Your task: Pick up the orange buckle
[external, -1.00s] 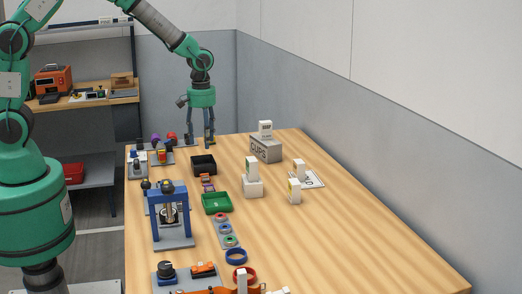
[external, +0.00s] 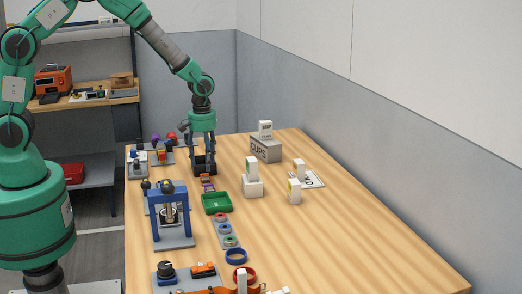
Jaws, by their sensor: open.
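My gripper (external: 204,173) is open and points down at the far part of the wooden table, in front of or over a small black tray (external: 207,159). Its fingers partly hide the tray. Just on the near side of the fingertips lie small purple and orange pieces (external: 208,184), too small to make out. An orange piece (external: 203,268) sits on a grey plate at the near end, and an orange strap-like thing (external: 214,291) is cut off by the bottom edge. I cannot tell which of these orange things is the buckle. Nothing shows between the fingers.
A green tray (external: 216,204) lies just nearer than the gripper. A blue press-like frame (external: 170,215) stands at the left. White boxes (external: 252,180) and a grey CUPS box (external: 265,150) stand to the right. The right side of the table (external: 360,245) is clear.

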